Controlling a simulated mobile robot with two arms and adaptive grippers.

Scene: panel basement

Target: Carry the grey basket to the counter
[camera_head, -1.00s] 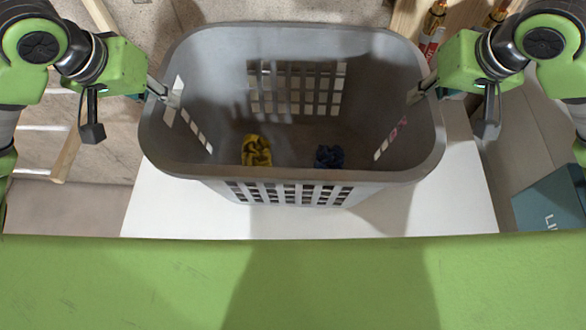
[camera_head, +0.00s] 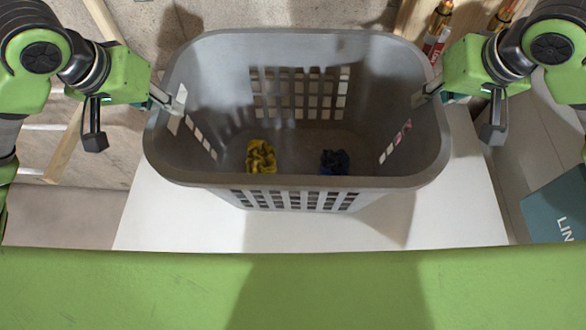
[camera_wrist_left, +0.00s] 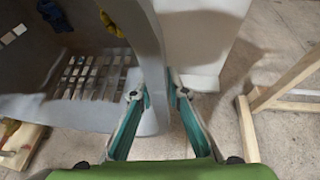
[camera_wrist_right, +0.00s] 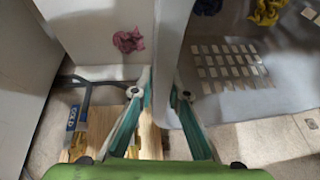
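The grey basket (camera_head: 300,181) is upright between my two grippers, above a white surface (camera_head: 160,220). A yellow cloth (camera_head: 261,156) and a dark blue cloth (camera_head: 335,162) lie inside it. My left gripper (camera_head: 178,101) is at the basket's left rim; in the left wrist view its fingers (camera_wrist_left: 158,94) are on both sides of the basket wall. My right gripper (camera_head: 420,96) is at the right rim; in the right wrist view its fingers (camera_wrist_right: 163,92) likewise pinch the wall. I cannot tell whether the white surface is the counter, or whether the basket's underside touches it.
A pink cloth (camera_wrist_right: 128,40) lies outside the basket on a pale surface. A teal box (camera_head: 560,207) stands at the right. Wooden pieces (camera_wrist_left: 270,95) stand on the floor at the left. Red-labelled tubes (camera_head: 437,38) stand behind the basket at the right.

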